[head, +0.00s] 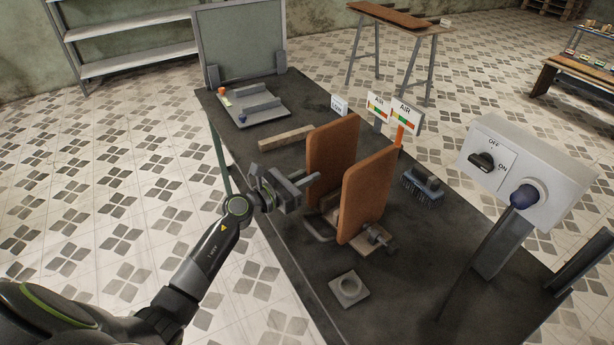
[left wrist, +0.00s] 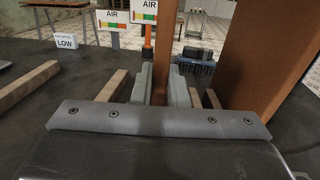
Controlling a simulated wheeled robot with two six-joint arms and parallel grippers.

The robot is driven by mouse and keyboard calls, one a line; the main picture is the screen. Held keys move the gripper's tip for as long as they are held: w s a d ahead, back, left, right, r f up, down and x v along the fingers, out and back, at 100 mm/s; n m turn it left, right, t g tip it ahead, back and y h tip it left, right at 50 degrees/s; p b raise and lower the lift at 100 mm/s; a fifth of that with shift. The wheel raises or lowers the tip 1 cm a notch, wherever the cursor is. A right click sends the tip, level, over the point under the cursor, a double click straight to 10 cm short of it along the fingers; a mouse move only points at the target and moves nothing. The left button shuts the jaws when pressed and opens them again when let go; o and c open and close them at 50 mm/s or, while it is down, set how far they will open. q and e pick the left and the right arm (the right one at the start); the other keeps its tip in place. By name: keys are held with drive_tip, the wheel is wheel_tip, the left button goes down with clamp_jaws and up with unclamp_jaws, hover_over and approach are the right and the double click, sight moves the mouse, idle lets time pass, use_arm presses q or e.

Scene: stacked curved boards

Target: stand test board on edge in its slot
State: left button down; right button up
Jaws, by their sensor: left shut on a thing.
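Two brown boards with rounded corners stand on edge side by side on the dark table; I cannot tell by looks which is the test board. My left gripper (head: 309,182) is shut on the near edge of the left board (head: 331,150). In the left wrist view this board (left wrist: 171,55) shows edge-on between the grey fingers, upright. Wooden rails (left wrist: 112,85) lie low on both sides of it. Whether its lower edge rests in a slot is hidden. The other board (head: 368,195) stands to the right, also in the wrist view (left wrist: 270,65). My right gripper is not in view.
A wooden bar (head: 285,138) lies behind the gripper. AIR signs (head: 404,113), a LOW sign (head: 339,105) and a brush (head: 423,187) stand beyond the boards. A clamp (head: 376,240) and a grey block (head: 349,289) are in front. A switch box (head: 528,165) stands at right.

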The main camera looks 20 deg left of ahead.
use_arm(q)
drive_tip(key=shift+f+b, duration=0.7)
drive_tip(key=shift+f, duration=0.05)
drive_tip(key=c, duration=1.7)
unclamp_jaws()
drive_tip(key=shift+s, duration=0.1)
drive_tip(key=shift+v, duration=2.2)
drive_tip(key=o, duration=0.6)
drive_tip(key=shift+a+f, duration=0.1)
